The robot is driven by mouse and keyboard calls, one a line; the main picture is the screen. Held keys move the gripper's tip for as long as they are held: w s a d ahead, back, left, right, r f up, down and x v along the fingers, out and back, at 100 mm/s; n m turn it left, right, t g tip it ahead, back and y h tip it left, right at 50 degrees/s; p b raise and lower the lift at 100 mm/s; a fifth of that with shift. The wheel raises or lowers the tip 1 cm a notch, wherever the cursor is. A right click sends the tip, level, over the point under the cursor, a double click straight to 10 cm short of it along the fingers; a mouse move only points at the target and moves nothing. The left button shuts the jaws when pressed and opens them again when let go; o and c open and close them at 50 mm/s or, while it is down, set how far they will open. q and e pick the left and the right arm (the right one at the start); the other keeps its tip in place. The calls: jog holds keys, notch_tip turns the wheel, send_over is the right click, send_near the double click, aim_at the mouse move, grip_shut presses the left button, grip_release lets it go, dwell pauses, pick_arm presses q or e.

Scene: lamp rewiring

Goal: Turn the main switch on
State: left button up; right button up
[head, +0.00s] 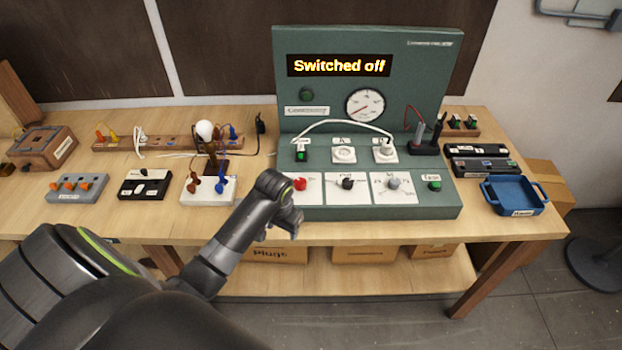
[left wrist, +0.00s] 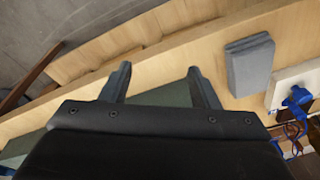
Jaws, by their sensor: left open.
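The green test panel (head: 290,65) stands at the back of the bench, and its display (head: 339,65) reads "Switched off". Its sloped front carries a red knob (head: 300,184), a black knob (head: 347,183) and a grey knob (head: 393,183) on white plates, plus a green button (head: 434,185). The labels are too small to tell which is the main switch. My left gripper (head: 292,222) is at the panel's front left edge, below the red knob and apart from it. In the left wrist view its two fingers (left wrist: 160,82) are spread and empty. My right gripper is out of view.
A white board (head: 208,196) with a bulb and wires stands left of the panel. A black switch box (head: 145,184) and a grey box with orange parts (head: 78,188) lie farther left. A blue tray (head: 514,195) is on the right. A white cable (head: 345,122) arches over the panel's sockets.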

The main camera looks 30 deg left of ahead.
pick_arm(q)
jog(key=w+a+r, duration=0.3)
jog(key=w+r, duration=0.5)
jog(key=w, duration=0.2)
notch_tip(320, 180, up, 10)
jog(key=n+g+h, duration=0.1)
jog(key=n+g, duration=0.1)
send_over(300, 181)
notch_tip(300, 181, down, 8)
jog(key=b, duration=0.7)
jog(key=shift+b, duration=0.4)
notch_tip(300, 181, down, 7)
jog(key=shift+s+r+p, duration=0.1)
jog(key=shift+p, duration=1)
jog(key=shift+f, duration=0.75)
jog(key=c, duration=1)
jog(key=shift+o, duration=0.2)
jog(key=shift+r, duration=0.1)
